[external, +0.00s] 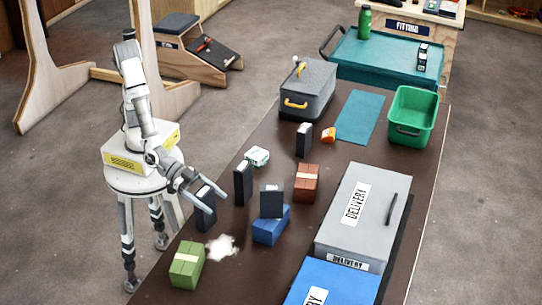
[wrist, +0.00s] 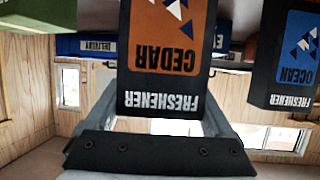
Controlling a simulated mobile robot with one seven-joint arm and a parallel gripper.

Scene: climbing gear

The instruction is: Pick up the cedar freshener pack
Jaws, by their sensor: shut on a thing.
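The cedar freshener pack (wrist: 165,55) is a black box with an orange panel, upside down in the wrist view. My gripper (wrist: 160,100) is shut on it, with a finger on each side. In the external view my gripper (external: 205,198) reaches down over the near left table edge, and the dark pack (external: 205,217) is between its fingers. I cannot tell whether the pack is clear of the table. Its lower part is out of the wrist view.
A black ocean freshener pack (wrist: 284,55) is close by on the right of the wrist view. Other dark packs (external: 243,184) stand nearby, one on a blue box (external: 271,226). A green box (external: 187,265), white patch (external: 222,248) and red-brown box (external: 306,184) are around. Grey delivery box (external: 338,232) is further right.

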